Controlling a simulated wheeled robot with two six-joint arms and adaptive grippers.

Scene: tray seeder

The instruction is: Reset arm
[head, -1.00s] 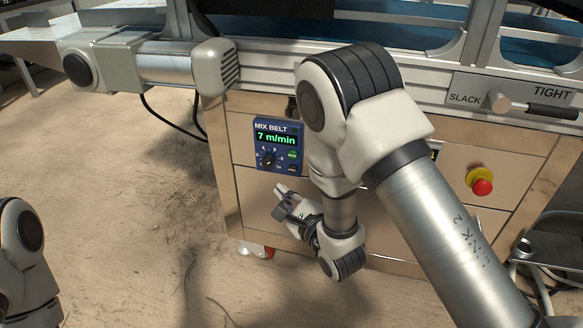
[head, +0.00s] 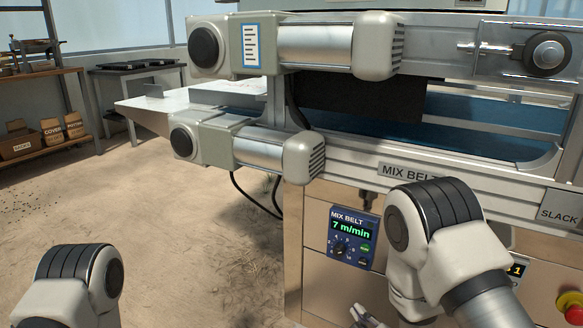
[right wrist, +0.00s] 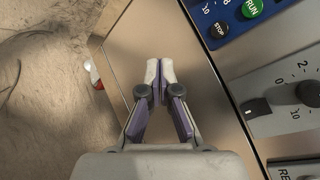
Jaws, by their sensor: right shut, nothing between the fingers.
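My right gripper (head: 362,314) shows at the bottom edge of the head view, in front of the cabinet and below the blue MIX BELT panel (head: 351,238), which reads 7 m/min. Its arm bends down from the right and hides part of the cabinet. In the right wrist view the gripper (right wrist: 158,74) has its two fingertips together, with nothing between them. It is apart from the control panels at the right of that view. Of my left arm only a white and black joint shows at the lower left; its gripper is out of view.
The machine has two motors (head: 312,44) on its upper left and a blue belt (head: 480,145). A red and yellow stop button (head: 572,306) sits at the lower right. Shelves with bags (head: 52,130) stand far left. The floor (head: 190,210) between is mostly clear.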

